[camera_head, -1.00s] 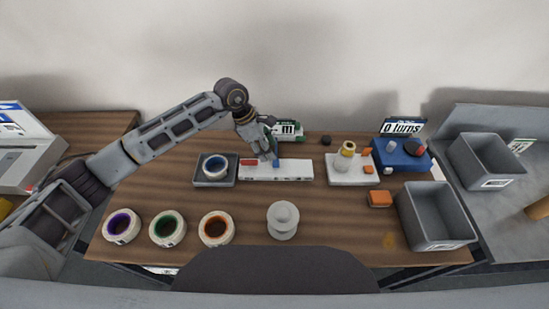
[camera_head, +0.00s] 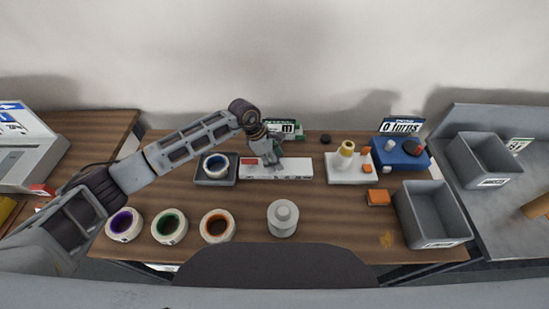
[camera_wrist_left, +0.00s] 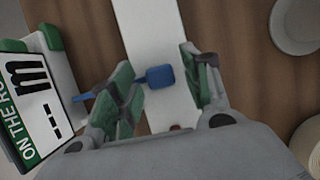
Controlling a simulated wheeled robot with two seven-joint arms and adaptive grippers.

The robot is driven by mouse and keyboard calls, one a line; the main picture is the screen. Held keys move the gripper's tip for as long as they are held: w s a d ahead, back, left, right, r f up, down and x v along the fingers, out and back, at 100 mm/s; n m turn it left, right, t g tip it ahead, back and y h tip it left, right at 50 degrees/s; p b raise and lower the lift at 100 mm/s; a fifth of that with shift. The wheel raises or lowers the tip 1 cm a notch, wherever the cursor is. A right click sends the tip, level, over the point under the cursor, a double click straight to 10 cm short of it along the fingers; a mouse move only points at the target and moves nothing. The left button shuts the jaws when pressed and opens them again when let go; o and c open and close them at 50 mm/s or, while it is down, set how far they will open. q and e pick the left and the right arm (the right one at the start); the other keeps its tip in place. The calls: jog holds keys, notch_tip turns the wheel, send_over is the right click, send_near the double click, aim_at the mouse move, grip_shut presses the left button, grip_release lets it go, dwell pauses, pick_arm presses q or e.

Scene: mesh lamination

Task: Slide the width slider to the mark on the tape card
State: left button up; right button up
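The width slider is a long white bar (camera_head: 297,168) on the table, with a red mark (camera_head: 248,161) near its left end. In the left wrist view, its blue knob (camera_wrist_left: 159,76) sits on the white bar (camera_wrist_left: 152,25). My left gripper (camera_head: 272,160) is over the bar. In the wrist view, its fingers (camera_wrist_left: 165,85) are apart on either side of the knob; the left finger is close to it, and contact is unclear. The tape card (camera_head: 287,128) stands behind the bar; its black marks and green print (camera_wrist_left: 35,105) show beside a blue pointer (camera_wrist_left: 84,97). My right gripper is not in view.
Several tape rolls (camera_head: 169,226) and a grey knobbed piece (camera_head: 283,217) stand in front. A white block (camera_head: 346,172), a blue box (camera_head: 400,155) and a grey bin (camera_head: 430,215) are to the right.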

pick_arm(q)
grip_shut()
jog(key=shift+d, duration=0.1)
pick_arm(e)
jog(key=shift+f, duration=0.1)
pick_arm(q)
jog(key=shift+d+b, duration=2)
jog(key=shift+d, duration=1.25)
jog(key=shift+d+b, duration=0.35)
jog(key=shift+d, duration=0.45)
jog(key=shift+r, duration=0.15)
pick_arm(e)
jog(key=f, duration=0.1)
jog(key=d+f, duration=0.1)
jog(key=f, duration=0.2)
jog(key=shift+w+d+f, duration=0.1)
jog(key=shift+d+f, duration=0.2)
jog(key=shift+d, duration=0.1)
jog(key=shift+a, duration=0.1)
